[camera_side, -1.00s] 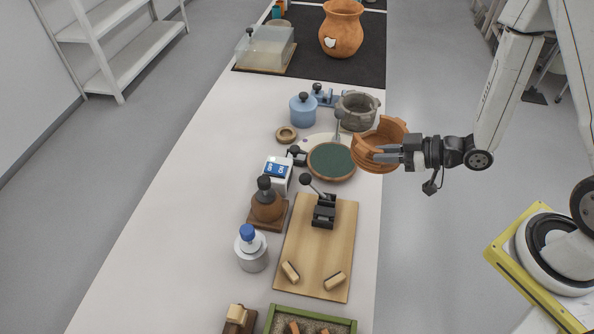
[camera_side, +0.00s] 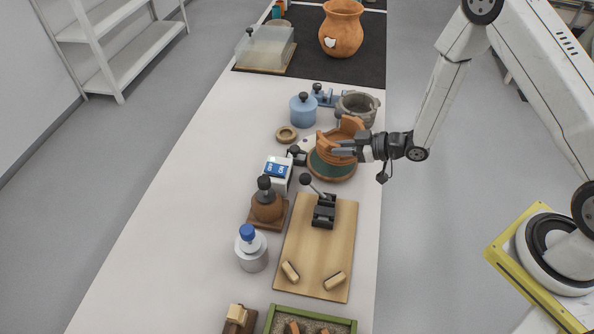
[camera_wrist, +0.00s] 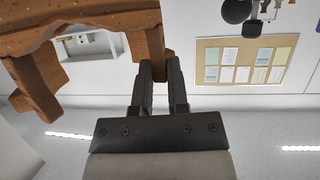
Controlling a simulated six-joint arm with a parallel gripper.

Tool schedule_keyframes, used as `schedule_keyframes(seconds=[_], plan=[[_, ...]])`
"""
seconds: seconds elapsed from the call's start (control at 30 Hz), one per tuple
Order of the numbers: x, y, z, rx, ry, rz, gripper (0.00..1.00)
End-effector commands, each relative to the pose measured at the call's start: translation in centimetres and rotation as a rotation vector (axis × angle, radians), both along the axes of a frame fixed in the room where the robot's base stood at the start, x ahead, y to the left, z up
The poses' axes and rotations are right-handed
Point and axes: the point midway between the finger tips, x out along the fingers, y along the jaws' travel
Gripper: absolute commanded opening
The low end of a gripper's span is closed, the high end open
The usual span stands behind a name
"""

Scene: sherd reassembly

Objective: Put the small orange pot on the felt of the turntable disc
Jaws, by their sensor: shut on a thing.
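The small orange pot (camera_side: 340,146) has a broken, uneven rim. My gripper (camera_side: 345,150) is shut on its wall in the side view. The pot is over the green felt (camera_side: 331,170) of the turntable disc (camera_side: 318,175) and hides the felt's far part. I cannot tell whether the pot touches the felt or hangs just above it. In the wrist view the pot's orange-brown wall (camera_wrist: 90,22) fills the upper left, and my fingers (camera_wrist: 160,72) close on a part of it.
A grey mortar-like bowl (camera_side: 360,108) stands just behind the disc. A blue jar (camera_side: 303,110) and a tan ring (camera_side: 286,134) are at its left. A black lever clamp (camera_side: 323,208) on a wooden board (camera_side: 318,255) is in front. The aisle to the right is free.

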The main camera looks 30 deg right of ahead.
Motion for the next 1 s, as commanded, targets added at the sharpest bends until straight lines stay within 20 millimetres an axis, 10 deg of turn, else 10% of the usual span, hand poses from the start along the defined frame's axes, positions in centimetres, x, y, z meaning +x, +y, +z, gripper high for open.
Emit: schedule_keyframes(seconds=[1.0], plan=[[1.7, 0.1, -4.8, 0.000, -0.004, 0.001, 0.00]])
